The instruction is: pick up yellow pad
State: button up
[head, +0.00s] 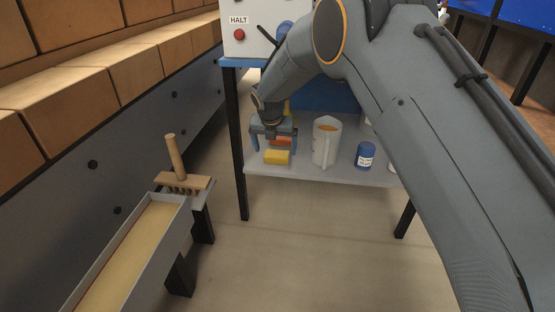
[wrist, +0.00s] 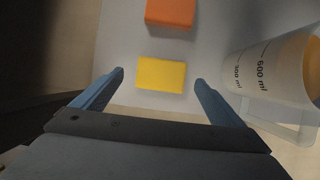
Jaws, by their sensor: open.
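The yellow pad (head: 277,157) is a small block lying on the grey shelf, near its front left edge. In the wrist view the yellow pad (wrist: 161,74) lies ahead of my gripper, between the lines of its two fingers. My gripper (head: 272,147) is over the left part of the shelf, pointing down. In the wrist view my gripper (wrist: 160,76) has its blue fingers apart, one to each side of the pad, with nothing held. Whether the fingertips are level with the pad or above it, I cannot tell.
An orange block (wrist: 170,12) lies just behind the pad. A measuring jug (head: 326,142) stands close on the right, then a blue jar (head: 365,155). A dark shelf leg (head: 238,150) is at the left. A brush (head: 182,180) sits by a trough (head: 125,255) at lower left.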

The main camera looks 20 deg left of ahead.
aim_at(277, 154)
jog(key=b+x, duration=0.1)
jog(key=x, duration=0.3)
jog(key=shift+d+b, duration=0.1)
jog(key=shift+b, duration=0.25)
jog(key=shift+r, duration=0.1)
jog(key=shift+c, duration=0.2)
jog(key=c, duration=1.1)
jog(key=shift+r+p, duration=1.25)
jog(key=shift+r, duration=0.4)
jog(key=shift+s+r, duration=0.2)
jog(key=shift+r, duration=0.1)
jog(key=s+d+p, duration=0.4)
jog(key=s+p, duration=0.2)
jog(key=s, duration=1.1)
jog(key=shift+d+f, duration=0.15)
jog(key=shift+f, duration=0.05)
